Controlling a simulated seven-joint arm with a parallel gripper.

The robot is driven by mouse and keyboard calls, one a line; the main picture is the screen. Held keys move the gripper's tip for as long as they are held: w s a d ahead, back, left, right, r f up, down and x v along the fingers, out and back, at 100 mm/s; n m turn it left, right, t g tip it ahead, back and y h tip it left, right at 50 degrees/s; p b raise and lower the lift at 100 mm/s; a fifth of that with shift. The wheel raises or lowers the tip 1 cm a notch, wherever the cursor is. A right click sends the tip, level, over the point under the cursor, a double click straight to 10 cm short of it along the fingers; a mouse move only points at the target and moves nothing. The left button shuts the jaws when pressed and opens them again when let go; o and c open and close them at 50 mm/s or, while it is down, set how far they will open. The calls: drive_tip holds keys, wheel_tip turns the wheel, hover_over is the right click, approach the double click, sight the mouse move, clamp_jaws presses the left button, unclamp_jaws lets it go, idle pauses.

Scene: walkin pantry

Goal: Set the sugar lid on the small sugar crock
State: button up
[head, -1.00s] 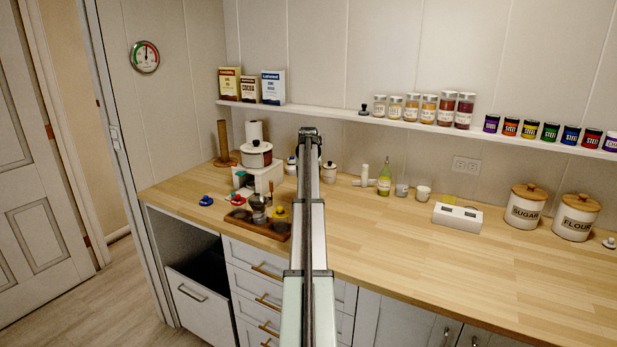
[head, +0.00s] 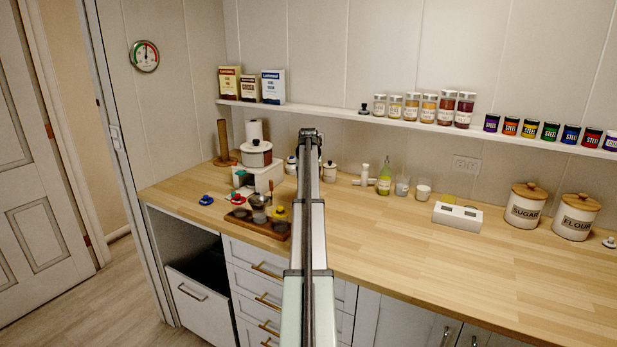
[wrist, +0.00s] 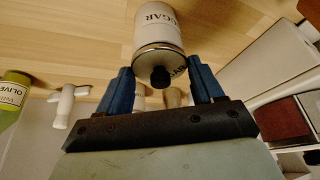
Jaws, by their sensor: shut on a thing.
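A small white crock marked SUGAR (wrist: 152,18) is at the top middle of the wrist view, its label upside down there. The sugar lid (wrist: 158,52), pale with a dark rim and a black knob, lines up with the crock's mouth. My gripper (wrist: 161,74) has its blue fingers on both sides of the lid and is shut on it. I cannot tell whether the lid rests on the crock or is slightly above it. In the head view my arm hides the gripper and the held lid.
A lidded white jar (head: 329,172) stands just right of my arm. An oil bottle (head: 384,178) and a white upright piece (head: 364,174) are farther right. A wooden tray (head: 240,222) with cups is left. Large SUGAR (head: 524,210) and FLOUR (head: 572,218) canisters stand far right.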

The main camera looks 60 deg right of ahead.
drive_tip(key=shift+f, duration=0.15)
drive_tip(key=o, duration=1.1)
drive_tip(key=shift+o, duration=0.3)
drive_tip(key=shift+r, duration=3.55)
